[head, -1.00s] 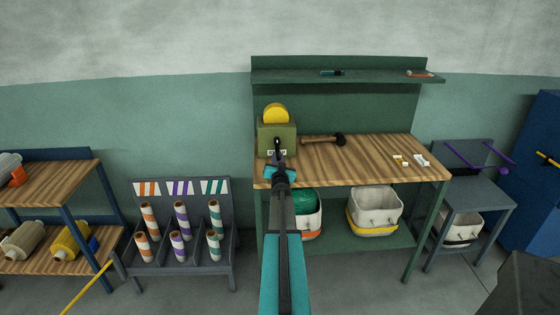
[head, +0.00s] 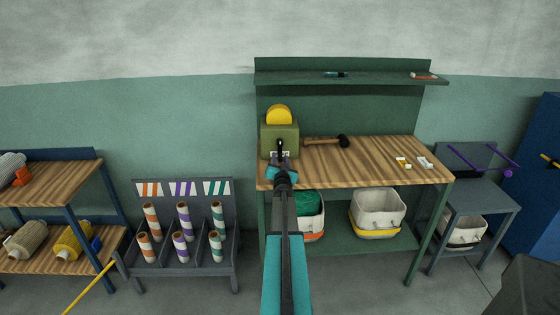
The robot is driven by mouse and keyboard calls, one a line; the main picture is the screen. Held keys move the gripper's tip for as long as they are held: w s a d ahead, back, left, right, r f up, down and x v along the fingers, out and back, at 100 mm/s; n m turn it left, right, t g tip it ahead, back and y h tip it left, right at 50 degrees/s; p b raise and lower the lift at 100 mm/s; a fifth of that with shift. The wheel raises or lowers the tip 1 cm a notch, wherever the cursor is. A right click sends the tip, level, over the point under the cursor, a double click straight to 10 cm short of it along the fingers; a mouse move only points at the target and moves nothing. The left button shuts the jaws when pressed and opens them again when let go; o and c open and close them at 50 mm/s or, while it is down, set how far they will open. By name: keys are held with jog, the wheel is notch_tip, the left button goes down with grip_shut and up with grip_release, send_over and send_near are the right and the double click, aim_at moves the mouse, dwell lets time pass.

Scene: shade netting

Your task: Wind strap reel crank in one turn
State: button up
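The strap reel is an olive-green box (head: 270,138) with a yellow disc (head: 279,115) on top, at the left end of the wooden bench top. A small dark crank part (head: 280,146) shows on the front face of the box, above a pale plate. My gripper (head: 281,160) is at the front of the box, close to the crank, at the end of my teal and black arm. The arm and wrist hide much of the gripper and the lower front of the box. I cannot tell whether the fingers are around the crank or touching it.
A mallet (head: 328,141) lies just right of the box. Small white and yellow pieces (head: 403,162) lie at the bench's right. A shelf (head: 380,79) runs above. Bins, including a white one with a yellow band (head: 377,212), stand below. A rack of rolls (head: 182,246) is at left.

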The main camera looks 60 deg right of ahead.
jog(key=shift+s+a, duration=0.1)
jog(key=shift+a, duration=0.1)
jog(key=b+v, duration=0.2)
jog(key=v, duration=1.1)
jog(key=shift+a+b, duration=0.2)
jog(key=shift+b, duration=0.15)
jog(key=shift+s, duration=0.15)
dwell(0.4)
